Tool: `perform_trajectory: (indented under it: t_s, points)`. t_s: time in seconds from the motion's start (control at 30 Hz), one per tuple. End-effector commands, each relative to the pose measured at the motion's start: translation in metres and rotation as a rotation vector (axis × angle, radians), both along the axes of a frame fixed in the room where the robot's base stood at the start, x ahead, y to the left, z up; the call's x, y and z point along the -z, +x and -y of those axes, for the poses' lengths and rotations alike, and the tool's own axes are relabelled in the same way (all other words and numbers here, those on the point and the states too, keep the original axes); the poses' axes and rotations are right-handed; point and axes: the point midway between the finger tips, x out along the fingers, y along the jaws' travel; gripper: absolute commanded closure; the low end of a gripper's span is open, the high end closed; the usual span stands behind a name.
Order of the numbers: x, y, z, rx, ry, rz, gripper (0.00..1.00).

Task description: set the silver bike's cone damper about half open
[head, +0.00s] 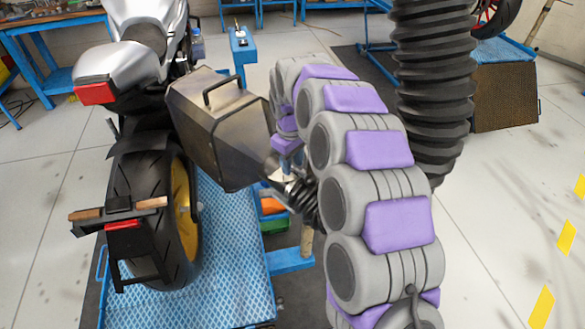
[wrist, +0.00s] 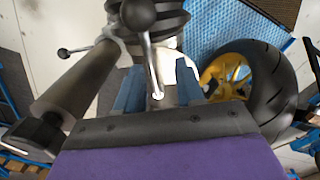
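The silver bike (head: 135,55) stands at the left on a blue platform. A metal extraction cone (head: 215,120) with a black top handle sits beside its tail and narrows toward a black ribbed hose. In the head view my gripper (head: 287,150) is mostly hidden behind my purple-and-grey arm.
A second ball-ended lever (wrist: 75,50) and a grey cylinder (wrist: 75,80) are left of my gripper in the wrist view. The yellow-rimmed rear wheel (wrist: 250,85) is to the right. A thick ribbed hose (head: 432,90) hangs behind my arm. Floor at the right is open.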

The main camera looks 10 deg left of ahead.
Motion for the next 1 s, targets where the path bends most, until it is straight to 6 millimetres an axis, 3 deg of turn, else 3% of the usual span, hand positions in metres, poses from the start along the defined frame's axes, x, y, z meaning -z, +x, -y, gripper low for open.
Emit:
perform_trajectory:
  t_s: [0.2, 0.5, 0.9, 1.0]
  points:
    - [0.014, -0.001, 0.013, 0.002, 0.01, -0.003, 0.63]
    - [0.018, 0.0, 0.0, 0.002, -0.003, -0.002, 0.63]
    - [0.016, 0.0, 0.008, 0.002, 0.005, -0.003, 1.0]
    - [0.016, -0.001, 0.009, 0.002, 0.005, -0.003, 1.0]
